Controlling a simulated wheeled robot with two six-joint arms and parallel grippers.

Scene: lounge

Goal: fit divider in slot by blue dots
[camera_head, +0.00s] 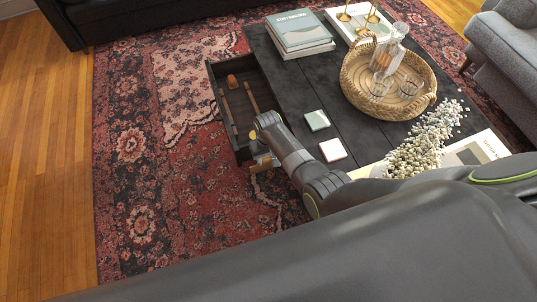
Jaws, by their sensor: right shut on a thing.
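An open drawer (241,151) with dark walls sticks out from the left side of the black coffee table. My right gripper (262,162) is at the drawer's near end, seen from behind. It is shut on the divider, a small light wooden piece of which only a little shows around the fingers. Whether the divider touches the drawer floor or walls I cannot tell. The blue dots and the slot cannot be made out; my gripper and arm cover part of this end. My left gripper is not in view.
In the drawer lie a reddish-brown object (232,81) and thin brown strips (252,98). On the table (300,98) are two coasters (333,150), books (299,30), a wicker tray (359,100) with a decanter and glasses, and a heap of pale beads (425,140).

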